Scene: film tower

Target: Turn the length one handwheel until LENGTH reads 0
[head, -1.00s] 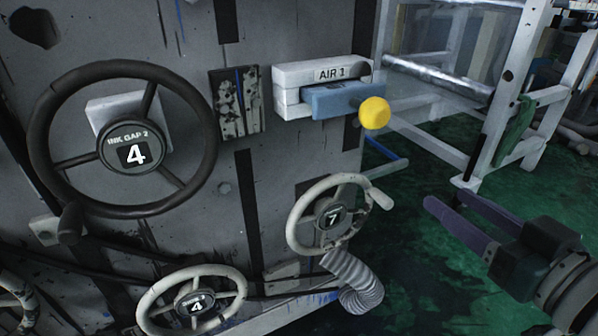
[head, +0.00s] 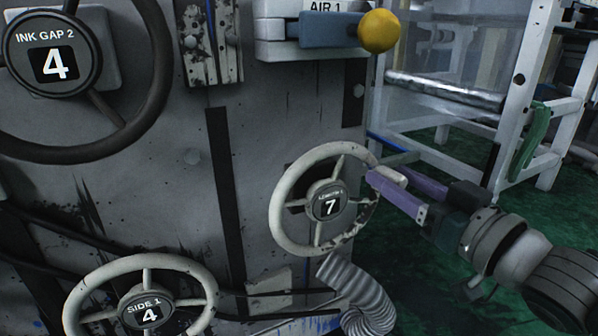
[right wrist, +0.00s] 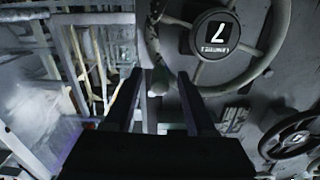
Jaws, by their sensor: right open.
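The length one handwheel (head: 324,188) is a pale, scuffed wheel on the grey machine panel. Its dark hub reads 7. A short pale handle (head: 392,177) sticks out from its right upper rim. My right gripper (head: 388,179), with purple fingers, is open at this handle. In the right wrist view the wheel (right wrist: 214,36) appears upside down, and the handle (right wrist: 158,80) lies between and just beyond the open fingertips (right wrist: 158,76). I cannot tell whether a finger touches it. My left gripper is not in view.
The dark INK GAP 2 wheel (head: 152,105) reads 4 at upper left. The pale SIDE 1 wheel (head: 138,264) reads 4 below. The AIR 1 lever has a yellow knob (head: 379,31) above. A ribbed hose (head: 362,292) hangs below the wheel. Green floor is open at right.

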